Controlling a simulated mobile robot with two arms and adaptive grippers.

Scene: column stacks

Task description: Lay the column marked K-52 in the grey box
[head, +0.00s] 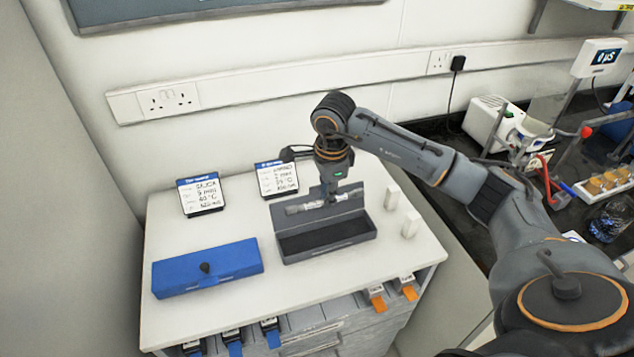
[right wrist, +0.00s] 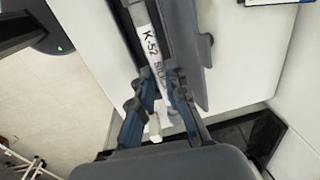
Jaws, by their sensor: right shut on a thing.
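The column marked K-52 (right wrist: 150,42) is a slim light tube with a printed label, readable in the right wrist view. In the head view the column (head: 303,208) lies level above the grey box (head: 287,257), near its raised lid. The box is open and its dark inside looks empty. My right gripper (head: 330,199) comes down from above and is shut on the column; its fingers (right wrist: 158,100) close around it in the right wrist view. Whether the column touches the box cannot be told. My left gripper is not in view.
A shut blue box (head: 207,270) with a black knob stands left of the grey box. Two written cards (head: 201,195) (head: 277,179) stand behind. Two small white blocks (head: 410,225) (head: 392,197) stand at the right. Blue and orange tags show along the front edge.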

